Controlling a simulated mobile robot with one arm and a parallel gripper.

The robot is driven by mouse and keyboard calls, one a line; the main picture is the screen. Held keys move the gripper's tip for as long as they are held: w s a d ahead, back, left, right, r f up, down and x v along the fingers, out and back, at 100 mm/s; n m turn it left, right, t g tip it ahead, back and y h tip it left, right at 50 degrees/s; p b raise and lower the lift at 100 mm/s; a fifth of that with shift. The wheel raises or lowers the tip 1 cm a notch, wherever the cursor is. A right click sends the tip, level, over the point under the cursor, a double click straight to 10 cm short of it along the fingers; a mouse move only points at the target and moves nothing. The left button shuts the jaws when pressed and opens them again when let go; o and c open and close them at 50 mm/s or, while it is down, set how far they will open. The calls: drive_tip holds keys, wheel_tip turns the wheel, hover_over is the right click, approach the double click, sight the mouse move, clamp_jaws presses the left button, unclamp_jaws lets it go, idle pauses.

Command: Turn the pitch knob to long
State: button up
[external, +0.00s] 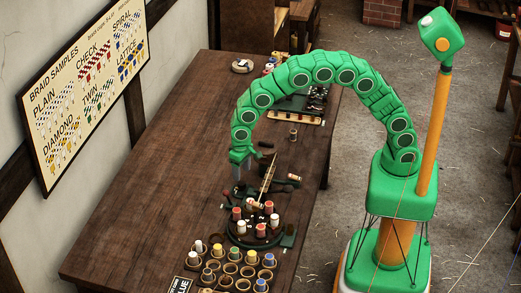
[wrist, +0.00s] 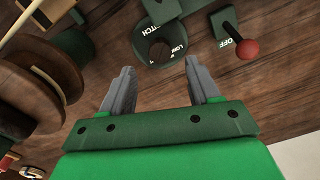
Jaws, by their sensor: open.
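In the wrist view the pitch control (wrist: 157,47) is a dark green round plate on the brown table, with white lettering that ends in "TCH" and smaller marks, only partly legible. Its middle is dark and brownish. A green block (wrist: 163,10) is at its upper edge. Where the knob points I cannot tell. My gripper (wrist: 160,72) is open, its two grey fingers apart below the plate in the picture, with nothing between them. In the external view my gripper (external: 238,172) hangs fingers down over the table, left of the machine parts; the knob is too small to make out there.
A red-ball lever (wrist: 247,49) on a green base marked "OFF" stands right of the plate. Brown wooden reels (wrist: 40,80) are at the left. In the external view a ring of bobbins (external: 258,228) stands nearer the camera. The table's left part is clear.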

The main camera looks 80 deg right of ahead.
sight(241, 183)
drive_tip(key=shift+f, duration=2.7)
drive_tip(key=c, duration=1)
drive_tip(key=shift+c, duration=0.2)
drive_tip(key=shift+a+n, duration=0.1)
drive_tip(key=shift+n, duration=0.3)
drive_tip(key=n, duration=0.3)
drive_tip(key=shift+n, duration=0.3)
drive_tip(key=shift+r+n, duration=0.1)
drive_tip(key=shift+n, duration=2.1)
drive_tip(key=shift+a, duration=0.1)
